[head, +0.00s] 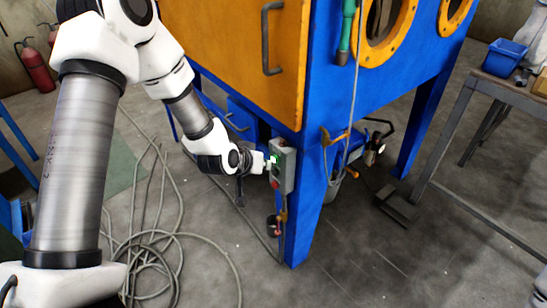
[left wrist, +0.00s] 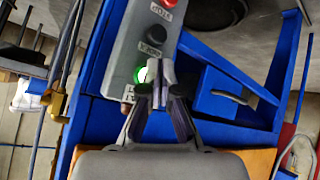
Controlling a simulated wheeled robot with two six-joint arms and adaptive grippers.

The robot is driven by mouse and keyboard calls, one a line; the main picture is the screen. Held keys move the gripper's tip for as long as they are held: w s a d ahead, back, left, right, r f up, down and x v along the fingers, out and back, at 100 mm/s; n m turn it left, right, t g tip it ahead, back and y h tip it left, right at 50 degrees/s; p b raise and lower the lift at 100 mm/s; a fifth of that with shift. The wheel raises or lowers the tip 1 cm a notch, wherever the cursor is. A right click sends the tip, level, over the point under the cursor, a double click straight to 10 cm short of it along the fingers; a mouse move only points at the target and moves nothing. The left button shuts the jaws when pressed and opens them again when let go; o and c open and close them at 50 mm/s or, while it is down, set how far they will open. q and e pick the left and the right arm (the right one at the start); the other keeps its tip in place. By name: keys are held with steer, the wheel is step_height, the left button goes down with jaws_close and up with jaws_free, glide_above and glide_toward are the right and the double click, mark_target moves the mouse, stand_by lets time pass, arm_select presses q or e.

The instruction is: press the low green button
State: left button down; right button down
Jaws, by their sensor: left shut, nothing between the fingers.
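A grey control box (head: 286,168) is fixed to the blue leg of the blasting cabinet. In the left wrist view the box (left wrist: 128,50) carries a red button (left wrist: 167,4), a black button (left wrist: 155,36) and a green button (left wrist: 142,75) that looks lit. A green glow also shows on the box in the head view. My left gripper (head: 266,164) is shut and empty, pointing at the box. In the left wrist view its fingertips (left wrist: 160,76) lie right at the green button and cover part of it. I cannot tell whether they touch it. My right gripper is out of view.
The blue cabinet (head: 400,65) with an orange door (head: 235,50) stands just above and behind the box. A cable hangs down beside it. Loose hoses (head: 165,240) lie on the floor at the left. A workbench (head: 500,92) stands at the right.

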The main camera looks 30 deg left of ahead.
arm_select(q)
steer(key=shift+s, duration=0.15)
steer(key=s+p, duration=0.1)
steer(key=s+a+p, duration=0.1)
steer(key=s, duration=0.1)
steer(key=s+a+p, duration=0.1)
steer(key=shift+s, duration=0.3)
stand_by(0.9)
